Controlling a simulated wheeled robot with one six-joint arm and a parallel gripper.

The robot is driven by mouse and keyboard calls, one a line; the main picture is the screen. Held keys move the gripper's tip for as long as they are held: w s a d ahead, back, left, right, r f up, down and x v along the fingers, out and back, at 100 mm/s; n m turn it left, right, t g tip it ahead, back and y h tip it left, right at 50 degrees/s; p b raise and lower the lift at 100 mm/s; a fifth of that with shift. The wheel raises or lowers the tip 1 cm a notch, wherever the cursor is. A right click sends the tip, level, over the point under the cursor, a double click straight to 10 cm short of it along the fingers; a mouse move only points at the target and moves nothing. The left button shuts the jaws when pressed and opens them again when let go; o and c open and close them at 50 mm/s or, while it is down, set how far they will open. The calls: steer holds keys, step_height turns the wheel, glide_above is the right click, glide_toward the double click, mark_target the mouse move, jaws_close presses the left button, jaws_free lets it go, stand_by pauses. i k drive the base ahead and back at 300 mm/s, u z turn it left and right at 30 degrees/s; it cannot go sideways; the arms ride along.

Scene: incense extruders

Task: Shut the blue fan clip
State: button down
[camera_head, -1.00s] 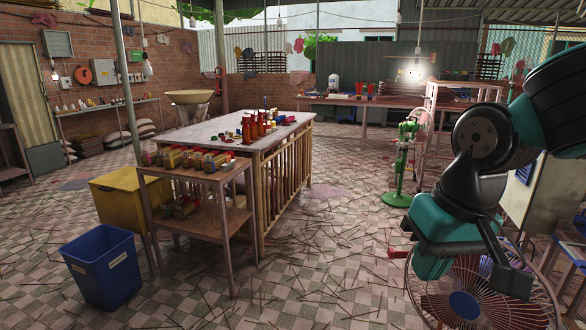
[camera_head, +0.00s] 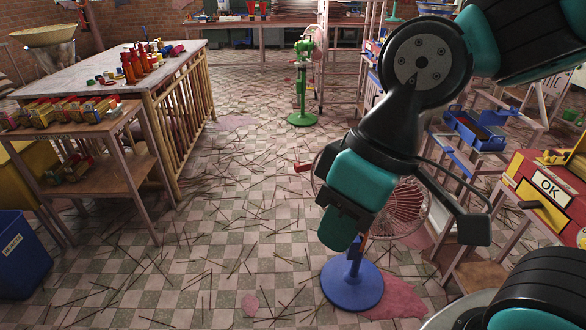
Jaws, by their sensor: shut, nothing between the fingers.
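The blue fan stands on a round blue base (camera_head: 352,285) on the floor, right of centre. Its wire cage (camera_head: 405,210) shows to the right of my gripper. A red piece (camera_head: 303,167) sticks out at the left edge of the cage; I cannot tell whether it is the clip or whether it is open. My gripper (camera_head: 342,230) is shut and empty, pointing down. It overlaps the fan in the picture and hides its hub, most of its upper post and part of its cage. I cannot tell whether they touch.
A green fan (camera_head: 301,85) stands farther back. A long table (camera_head: 110,72) and a small shelf stand (camera_head: 95,135) are on the left, with a blue bin (camera_head: 20,255). An OK-marked box (camera_head: 545,195) is at right. Tiled floor with scattered sticks is open at centre.

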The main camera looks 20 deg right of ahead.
mark_target(298, 168)
steer(key=u, duration=0.8)
steer(key=i, duration=0.8)
steer(key=u, duration=0.45)
steer(key=i, duration=0.65)
steer(key=z, duration=0.85)
steer(key=i, duration=0.45)
steer(key=z, duration=0.55)
